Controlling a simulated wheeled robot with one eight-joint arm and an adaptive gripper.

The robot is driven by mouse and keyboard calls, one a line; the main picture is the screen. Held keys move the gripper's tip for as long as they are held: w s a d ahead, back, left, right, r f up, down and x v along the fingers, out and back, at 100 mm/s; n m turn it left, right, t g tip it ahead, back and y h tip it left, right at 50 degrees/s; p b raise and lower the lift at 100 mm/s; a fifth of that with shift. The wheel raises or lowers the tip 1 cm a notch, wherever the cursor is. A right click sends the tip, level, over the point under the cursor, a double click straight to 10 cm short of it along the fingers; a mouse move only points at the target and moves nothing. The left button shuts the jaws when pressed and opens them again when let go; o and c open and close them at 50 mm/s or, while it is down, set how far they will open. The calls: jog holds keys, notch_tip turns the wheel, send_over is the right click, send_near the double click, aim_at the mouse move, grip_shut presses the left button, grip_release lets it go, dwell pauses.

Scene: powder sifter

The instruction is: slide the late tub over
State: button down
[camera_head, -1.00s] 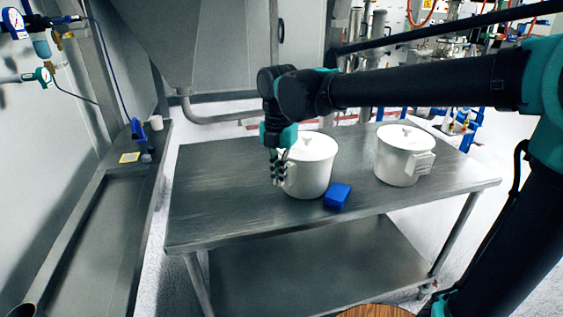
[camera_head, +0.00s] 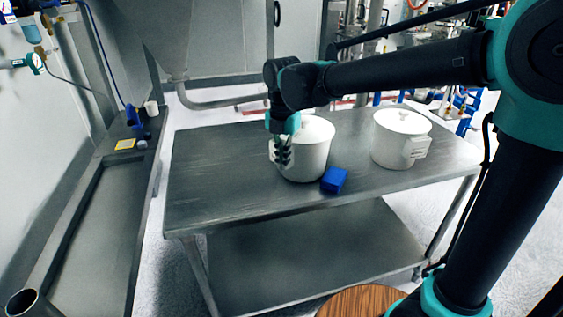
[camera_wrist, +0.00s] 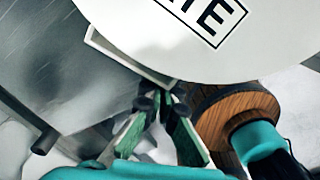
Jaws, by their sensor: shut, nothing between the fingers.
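A white lidded tub (camera_head: 312,153) stands upright on the steel table, left of a second white lidded tub (camera_head: 395,150). My gripper (camera_head: 284,158) is shut and empty at the near tub's left side, in front of its side handle (camera_head: 272,151). In the wrist view the tub's pale lid (camera_wrist: 270,50) shows black boxed letters ending in "TE"; the rest is cut off. My fingertips (camera_wrist: 160,97) are close by the white handle (camera_wrist: 130,62); I cannot tell whether they touch it. The second tub's label is too small to read.
A blue block (camera_head: 334,180) sits just in front of the first tub, towards its right. The steel table (camera_head: 215,180) is bare at the left. A round wooden top (camera_head: 360,301) is at the bottom of the view. A metal hopper (camera_head: 205,40) hangs behind.

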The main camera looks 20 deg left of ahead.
jog(key=w+d, duration=0.2)
jog(key=w, duration=1.2)
jog(key=shift+w+d, duration=0.3)
jog(key=shift+w, duration=0.1)
jog(key=shift+s, duration=0.1)
